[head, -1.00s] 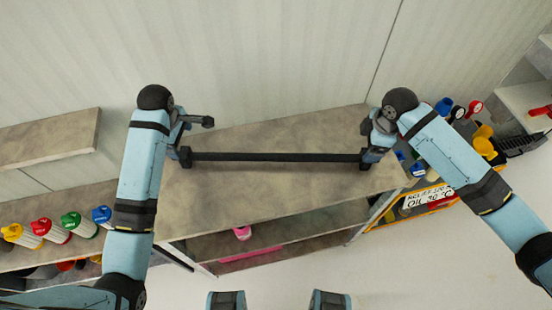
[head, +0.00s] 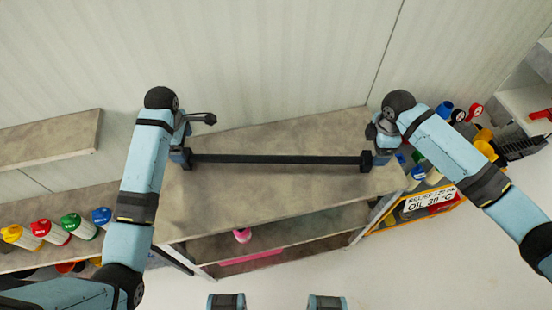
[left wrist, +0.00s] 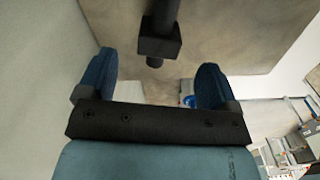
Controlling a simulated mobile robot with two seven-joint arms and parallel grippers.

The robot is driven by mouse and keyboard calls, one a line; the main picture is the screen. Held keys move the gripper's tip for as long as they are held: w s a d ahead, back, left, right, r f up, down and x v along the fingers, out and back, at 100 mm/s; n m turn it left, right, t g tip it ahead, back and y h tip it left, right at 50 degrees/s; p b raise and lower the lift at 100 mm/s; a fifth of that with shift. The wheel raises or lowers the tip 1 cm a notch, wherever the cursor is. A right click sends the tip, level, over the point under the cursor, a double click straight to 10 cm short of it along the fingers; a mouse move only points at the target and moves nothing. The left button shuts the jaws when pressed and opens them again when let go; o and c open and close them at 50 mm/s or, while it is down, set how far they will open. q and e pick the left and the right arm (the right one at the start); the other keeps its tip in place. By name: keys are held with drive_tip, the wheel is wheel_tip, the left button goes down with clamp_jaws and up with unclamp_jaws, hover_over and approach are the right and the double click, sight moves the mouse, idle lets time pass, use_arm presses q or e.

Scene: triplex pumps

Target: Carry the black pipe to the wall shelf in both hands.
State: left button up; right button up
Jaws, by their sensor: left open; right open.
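The black pipe (head: 275,159) lies across the top of the grey bench (head: 250,190), with a square block near each end. My left gripper (head: 181,155) is at the pipe's left end. In the left wrist view my left gripper (left wrist: 153,72) is open, and the pipe's block and end stub (left wrist: 160,45) show at the fingertips, between the two fingers and touching neither. My right gripper (head: 381,152) is open at the pipe's right end, beside the block; its fingers are partly hidden by the arm. A wall shelf (head: 50,138) is on the wall at the left, bare on top.
Several bottles with coloured caps (head: 78,225) stand on a lower surface at the left. An orange-edged crate (head: 415,211) with a label and containers stands at the right. A pink item (head: 242,236) is on the bench's lower shelf. The bench top around the pipe is clear.

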sight(186, 154)
use_arm(q)
wheel_tip(186, 154, down, 8)
drive_tip(key=shift+f, duration=0.1)
use_arm(e)
wheel_tip(186, 154, down, 8)
use_arm(q)
clamp_jaws()
use_arm(e)
clamp_jaws()
drive_tip(key=shift+w, duration=0.1)
